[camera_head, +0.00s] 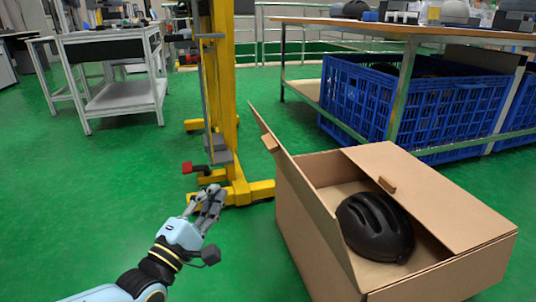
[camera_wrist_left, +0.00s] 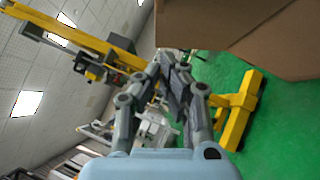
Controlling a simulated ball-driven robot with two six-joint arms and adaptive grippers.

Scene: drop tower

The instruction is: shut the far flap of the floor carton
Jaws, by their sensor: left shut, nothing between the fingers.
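The brown floor carton (camera_head: 315,240) stands open at the right of the head view, with a black helmet (camera_head: 375,226) inside. One flap (camera_head: 300,185) stands up steeply along its left side, with a small tab near its top. The other flap (camera_head: 435,195), at the right, lies almost flat over part of the opening, with a tab on its edge. My left gripper (camera_head: 208,200) is shut and empty, left of the carton and apart from it. In the left wrist view its fingertips (camera_wrist_left: 173,68) point toward the carton (camera_wrist_left: 270,35). My right gripper is out of view.
A yellow lift mast (camera_head: 222,90) with its feet stands behind my left gripper. A workbench (camera_head: 410,30) with blue crates (camera_head: 375,100) beneath is behind the carton. A white cart (camera_head: 115,75) is at the back left. Green floor at the left is clear.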

